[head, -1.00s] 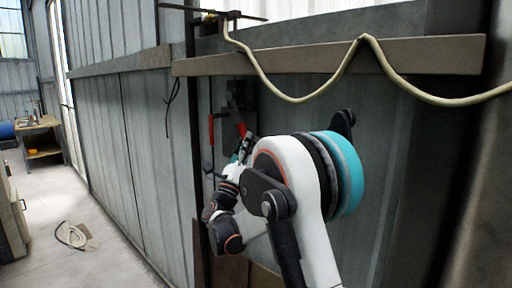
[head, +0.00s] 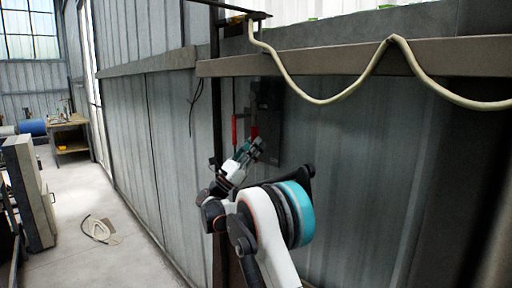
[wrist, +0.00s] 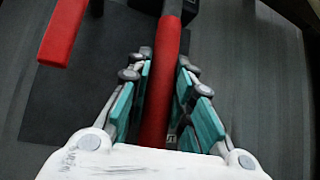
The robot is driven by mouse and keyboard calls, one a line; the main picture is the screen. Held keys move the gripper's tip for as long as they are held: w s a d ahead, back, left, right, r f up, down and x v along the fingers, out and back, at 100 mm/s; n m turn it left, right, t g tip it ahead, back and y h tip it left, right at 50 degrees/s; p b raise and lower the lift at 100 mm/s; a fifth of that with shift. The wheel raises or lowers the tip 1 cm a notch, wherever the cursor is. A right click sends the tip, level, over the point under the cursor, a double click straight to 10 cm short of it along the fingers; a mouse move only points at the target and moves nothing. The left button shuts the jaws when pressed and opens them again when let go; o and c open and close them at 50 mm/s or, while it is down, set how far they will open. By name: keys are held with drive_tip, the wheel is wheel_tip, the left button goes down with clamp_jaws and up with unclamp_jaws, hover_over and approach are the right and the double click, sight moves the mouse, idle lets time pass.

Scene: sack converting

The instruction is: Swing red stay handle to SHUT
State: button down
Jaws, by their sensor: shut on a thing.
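The red handle (head: 254,131) stands on a dark wall plate (head: 270,112) in the head view. In the wrist view the red handle (wrist: 163,75) runs up the middle between the teal finger pads. My gripper (wrist: 166,85) is shut on it; in the head view my gripper (head: 257,146) meets its lower end. A second red bar (wrist: 65,30) lies to the left of the handle, apart from my fingers; it also shows in the head view (head: 234,130). Part of some lettering (wrist: 172,138) shows beside the handle's lower part, mostly hidden.
A brown ledge (head: 340,62) with a draped cream hose (head: 335,98) crosses the wall above my arm. A dark post (head: 215,110) stands left of the bars.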

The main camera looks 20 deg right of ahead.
drive_tip(key=shift+w+r, duration=0.15)
drive_tip(key=c, duration=1.4)
unclamp_jaws()
drive_tip(key=shift+a, duration=0.1)
drive_tip(key=v, duration=1.2)
